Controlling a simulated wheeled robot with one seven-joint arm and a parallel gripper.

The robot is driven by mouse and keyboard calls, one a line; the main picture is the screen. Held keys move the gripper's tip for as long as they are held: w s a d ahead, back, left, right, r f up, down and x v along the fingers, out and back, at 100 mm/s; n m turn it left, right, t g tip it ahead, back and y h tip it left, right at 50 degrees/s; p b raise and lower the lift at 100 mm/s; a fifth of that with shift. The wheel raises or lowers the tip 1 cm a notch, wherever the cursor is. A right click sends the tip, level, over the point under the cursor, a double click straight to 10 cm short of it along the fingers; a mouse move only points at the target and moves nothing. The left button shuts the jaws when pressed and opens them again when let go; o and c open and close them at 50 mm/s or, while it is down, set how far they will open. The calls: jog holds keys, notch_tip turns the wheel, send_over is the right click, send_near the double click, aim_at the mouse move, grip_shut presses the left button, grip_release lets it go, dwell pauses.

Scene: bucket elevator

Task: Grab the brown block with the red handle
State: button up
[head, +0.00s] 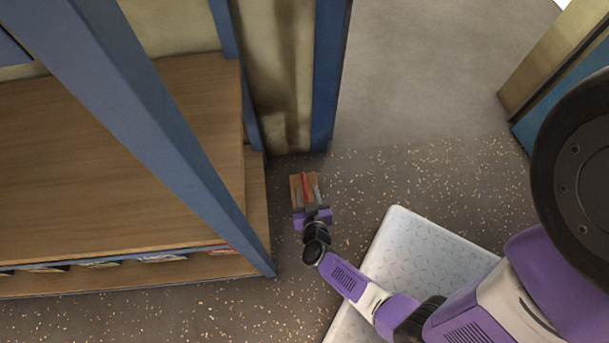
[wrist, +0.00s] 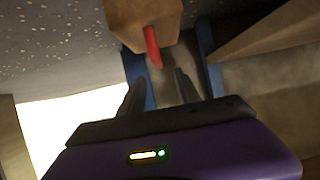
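The brown block (head: 296,184) lies on the speckled floor near the foot of the blue-framed shelf in the head view. Its red handle (head: 306,181) shows on top. In the wrist view the brown block (wrist: 143,20) is at the top middle, with the red handle (wrist: 153,47) pointing down toward my fingers. My gripper (head: 308,194) reaches over the block in the head view. In the wrist view my gripper (wrist: 158,82) is open, its two dark fingers apart. The handle's end is close to the gap between the fingertips; I cannot tell whether it is between them.
A wooden shelf with a blue frame (head: 150,120) stands left of the block. A blue post (head: 328,75) and a beige panel (head: 278,70) stand just behind it. My white base plate is at lower right. Speckled floor (head: 420,170) is clear to the right.

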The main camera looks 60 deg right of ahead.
aim_at(303, 178)
jog(key=shift+w+d+f+g+b, duration=0.1)
jog(key=shift+d+f+g+b, duration=0.25)
jog(key=shift+d+f, duration=0.55)
jog(key=shift+b+x, duration=0.45)
jog(key=shift+x, duration=0.4)
jog(key=b+x, duration=0.2)
jog(key=x, duration=0.1)
jog(key=b+x, duration=0.1)
jog(key=x, duration=0.1)
jog(key=shift+w+a+f, duration=0.2)
jog(key=shift+w, duration=0.35)
grip_shut()
jog(key=shift+r, duration=0.1)
